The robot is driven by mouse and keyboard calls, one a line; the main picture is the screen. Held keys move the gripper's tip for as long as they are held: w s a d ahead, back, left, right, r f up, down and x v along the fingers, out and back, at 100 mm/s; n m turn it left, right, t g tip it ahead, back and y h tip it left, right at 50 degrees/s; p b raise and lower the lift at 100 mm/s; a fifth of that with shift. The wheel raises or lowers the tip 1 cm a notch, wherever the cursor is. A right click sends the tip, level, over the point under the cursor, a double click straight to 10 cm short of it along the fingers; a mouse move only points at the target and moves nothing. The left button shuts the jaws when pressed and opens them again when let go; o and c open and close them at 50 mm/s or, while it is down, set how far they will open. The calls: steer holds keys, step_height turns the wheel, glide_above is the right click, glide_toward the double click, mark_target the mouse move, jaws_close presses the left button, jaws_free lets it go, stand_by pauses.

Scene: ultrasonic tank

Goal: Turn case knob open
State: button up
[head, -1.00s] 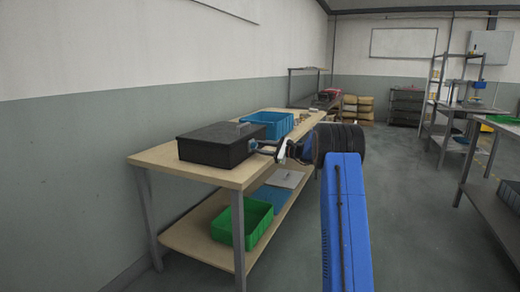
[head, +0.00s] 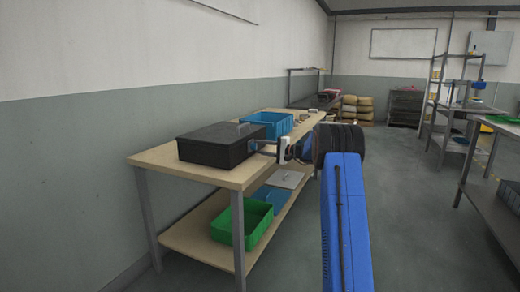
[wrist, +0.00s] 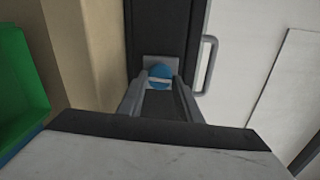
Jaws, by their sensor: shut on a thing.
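The black case (head: 215,146) sits on the near end of the wooden workbench. In the wrist view its dark side (wrist: 163,28) runs down the upper middle. A round blue knob (wrist: 160,76) with a pale bar across it sits on a light square plate on that side. My gripper (wrist: 160,84) has its two fingers on either side of the knob, shut on it. In the head view my gripper (head: 262,147) meets the right side of the case; the knob is too small to make out there.
A blue bin (head: 268,124) stands behind the case on the workbench (head: 190,171). A green bin (head: 242,222) is on the lower shelf. In the wrist view a grey handle (wrist: 209,65) lies right of the knob. The floor right of the bench is clear.

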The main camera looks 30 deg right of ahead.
steer(key=shift+f+n, duration=0.1)
steer(key=shift+n, duration=0.6)
steer(key=o, duration=1)
steer(key=shift+o, duration=0.2)
steer(key=v, duration=1.7)
steer(key=shift+s+d, duration=0.2)
steer(key=shift+s, duration=0.05)
